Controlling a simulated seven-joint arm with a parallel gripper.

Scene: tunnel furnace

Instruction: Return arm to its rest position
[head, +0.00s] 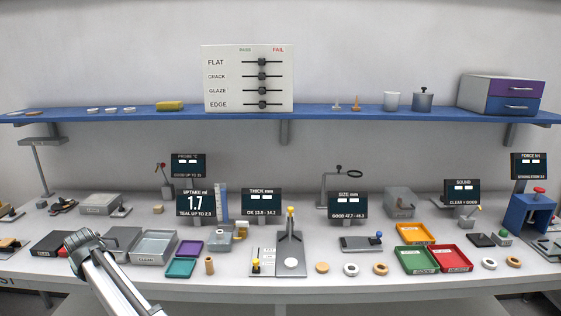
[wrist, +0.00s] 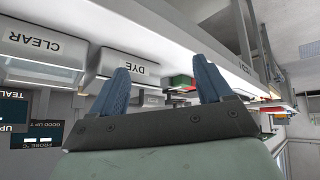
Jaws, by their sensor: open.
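My gripper (wrist: 163,88) shows in the wrist view with its two blue fingers spread apart and nothing between them. In the head view my arm reaches up from the bottom edge at the left, and its end (head: 82,240) is above the left front of the bench, beside the grey trays. The fingers cannot be made out in the head view. The wrist view is turned over, with the labels upside down.
The bench (head: 330,284) is crowded with instruments and trays. A clear tray (head: 154,247), a green tray (head: 417,260) and a red tray (head: 452,258) stand along it. A blue shelf (head: 330,113) runs behind. In the wrist view, boxes marked CLEAR (wrist: 42,48) and DYE (wrist: 128,68) are near the fingers.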

